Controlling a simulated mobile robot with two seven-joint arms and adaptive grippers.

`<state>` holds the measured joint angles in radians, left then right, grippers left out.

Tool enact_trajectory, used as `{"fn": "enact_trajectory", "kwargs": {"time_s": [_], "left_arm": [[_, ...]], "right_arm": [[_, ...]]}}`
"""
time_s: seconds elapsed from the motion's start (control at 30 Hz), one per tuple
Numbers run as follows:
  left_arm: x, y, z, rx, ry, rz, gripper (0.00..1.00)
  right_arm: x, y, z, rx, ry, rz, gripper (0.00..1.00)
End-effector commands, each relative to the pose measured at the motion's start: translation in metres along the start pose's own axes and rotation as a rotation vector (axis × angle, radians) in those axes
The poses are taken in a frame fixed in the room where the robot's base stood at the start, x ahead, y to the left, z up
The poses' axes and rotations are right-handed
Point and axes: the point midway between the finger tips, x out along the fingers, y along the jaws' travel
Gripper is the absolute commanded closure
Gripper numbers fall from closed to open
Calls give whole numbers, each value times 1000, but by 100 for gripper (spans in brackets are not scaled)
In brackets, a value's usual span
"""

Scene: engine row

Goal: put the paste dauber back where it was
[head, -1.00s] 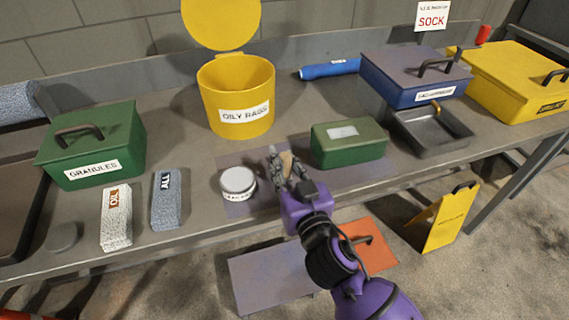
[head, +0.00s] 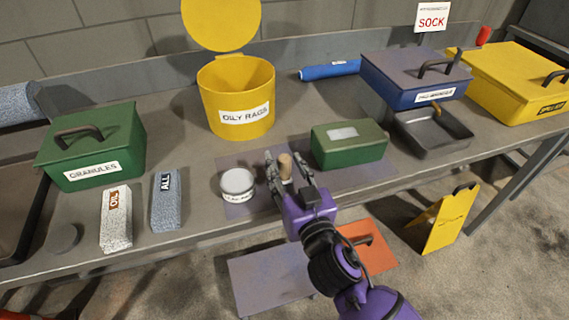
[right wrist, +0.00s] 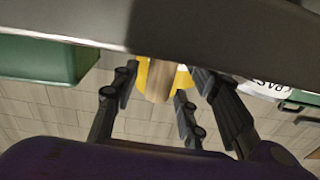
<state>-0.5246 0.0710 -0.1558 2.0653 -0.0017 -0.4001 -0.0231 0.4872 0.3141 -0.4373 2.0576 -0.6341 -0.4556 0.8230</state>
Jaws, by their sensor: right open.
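The paste dauber shows as a light wooden handle (head: 285,165) standing roughly upright on the bench, between the white paste tin and the green box; its lower end is hidden by my fingers. In the right wrist view its handle (right wrist: 160,80) lies between the fingers. My right gripper (head: 287,172) is open around the dauber, with a finger on each side and gaps to the handle. The white lidded tin (head: 237,184) sits just left of the gripper. My left gripper is not in view.
A green box (head: 348,150) stands close right of the gripper, on a dark mat (head: 240,207). Behind are the yellow oily rags bin (head: 237,85) and a blue roll (head: 330,70). A grey tray (head: 440,140) lies to the right. Two socks (head: 166,205) lie left.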

Motion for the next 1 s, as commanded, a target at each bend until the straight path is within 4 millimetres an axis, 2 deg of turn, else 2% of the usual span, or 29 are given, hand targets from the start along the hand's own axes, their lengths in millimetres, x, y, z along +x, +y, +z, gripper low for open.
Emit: {"fn": "enact_trajectory", "kwargs": {"time_s": [0.3,0.5,0.63,0.87,0.93,1.0], "left_arm": [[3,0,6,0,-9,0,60],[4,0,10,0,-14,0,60],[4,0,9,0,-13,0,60],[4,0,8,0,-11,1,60],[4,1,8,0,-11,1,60],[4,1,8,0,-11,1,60]], "right_arm": [[-70,0,3,3,-6,3,59],[-99,0,2,2,-4,2,59],[-107,0,1,1,-2,2,59],[-109,0,0,0,-1,1,59],[-110,2,5,1,-11,5,59],[-117,6,22,5,-52,21,59]]}}
